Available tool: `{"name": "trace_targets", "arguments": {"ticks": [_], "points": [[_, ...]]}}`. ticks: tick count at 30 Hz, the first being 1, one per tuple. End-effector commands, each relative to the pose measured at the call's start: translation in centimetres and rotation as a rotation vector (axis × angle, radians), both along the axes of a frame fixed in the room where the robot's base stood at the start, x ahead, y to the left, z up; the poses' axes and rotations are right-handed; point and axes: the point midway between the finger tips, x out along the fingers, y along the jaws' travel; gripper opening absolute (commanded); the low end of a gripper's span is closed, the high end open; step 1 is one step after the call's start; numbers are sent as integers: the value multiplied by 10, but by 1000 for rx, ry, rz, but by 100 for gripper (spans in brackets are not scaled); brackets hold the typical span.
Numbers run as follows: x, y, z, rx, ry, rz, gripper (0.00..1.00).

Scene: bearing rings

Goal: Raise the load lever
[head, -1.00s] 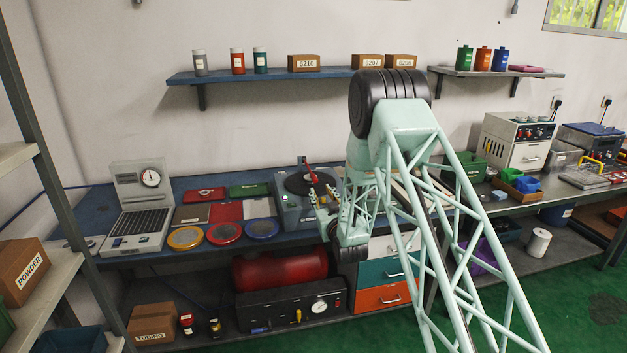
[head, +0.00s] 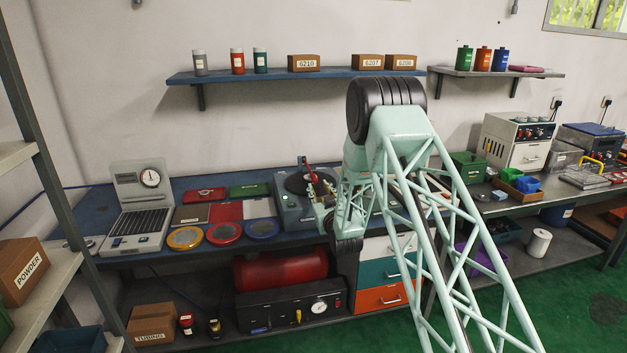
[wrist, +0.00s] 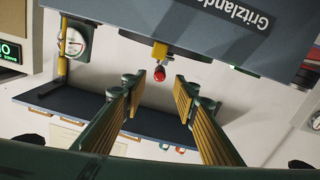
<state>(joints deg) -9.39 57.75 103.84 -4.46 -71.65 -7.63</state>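In the head view, my gripper (head: 322,188) is small and partly unclear beside the grey-blue machine (head: 291,215) with a dark disc and red upright arm (head: 307,172).
In the head view, coloured round trays (head: 224,233) lie left of the machine and drawers (head: 382,272) are below the bench.

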Motion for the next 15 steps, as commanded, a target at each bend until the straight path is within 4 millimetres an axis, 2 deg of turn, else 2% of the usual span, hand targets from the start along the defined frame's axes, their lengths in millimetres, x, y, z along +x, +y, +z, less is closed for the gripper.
{"name": "trace_targets", "arguments": {"ticks": [15], "points": [[62,15,-1,0,-1,0,27]]}}
